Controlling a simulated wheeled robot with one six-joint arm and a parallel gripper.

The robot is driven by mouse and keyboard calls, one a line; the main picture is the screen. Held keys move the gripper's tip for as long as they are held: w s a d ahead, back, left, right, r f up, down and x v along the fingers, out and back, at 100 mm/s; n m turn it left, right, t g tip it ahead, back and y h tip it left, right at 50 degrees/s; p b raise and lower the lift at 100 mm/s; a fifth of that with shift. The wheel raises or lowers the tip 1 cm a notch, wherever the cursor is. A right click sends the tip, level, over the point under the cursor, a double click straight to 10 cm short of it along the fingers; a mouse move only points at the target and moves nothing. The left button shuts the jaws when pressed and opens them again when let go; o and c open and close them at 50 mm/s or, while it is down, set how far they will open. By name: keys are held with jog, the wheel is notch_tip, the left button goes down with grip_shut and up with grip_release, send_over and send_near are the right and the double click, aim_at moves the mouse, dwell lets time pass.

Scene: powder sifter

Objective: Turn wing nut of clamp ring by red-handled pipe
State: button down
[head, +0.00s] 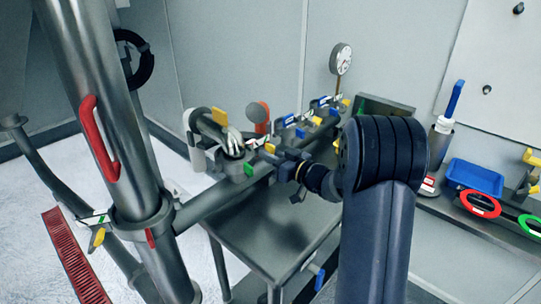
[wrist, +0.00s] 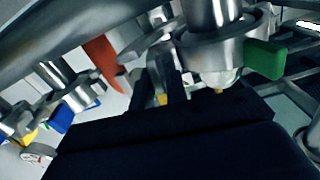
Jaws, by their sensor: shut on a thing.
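A metal clamp ring with a green tab (head: 248,168) sits around a short pipe stub at the end of the horizontal pipe. A red handle (head: 262,117) stands just behind it; in the wrist view it shows orange-red (wrist: 102,58). My gripper (head: 271,158) reaches in from the right at the ring's side. In the wrist view the ring (wrist: 205,52) and its green tab (wrist: 265,60) are close beyond my dark fingers (wrist: 168,75). The fingers are shut on what appears to be the ring's wing nut, mostly hidden between them.
A large upright pipe with a red grip (head: 99,140) stands at left, with another clamp (head: 142,207). Several valves with blue and yellow tabs line the pipe behind my gripper. A gauge (head: 341,57) rises behind. A blue tray (head: 474,177) sits on the right shelf.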

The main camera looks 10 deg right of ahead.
jog(key=n+b, duration=0.4)
jog(key=b, duration=0.1)
jog(key=shift+f, duration=0.25)
jog(key=n+b, duration=0.4)
jog(key=n, duration=0.1)
jog(key=shift+r, duration=0.2)
jog(key=shift+n, duration=0.3)
jog(key=c, duration=1.5)
grip_release()
jog(key=shift+c, duration=0.2)
jog(key=v, duration=1)
jog(key=shift+s+d, duration=0.2)
jog(key=shift+s, duration=0.15)
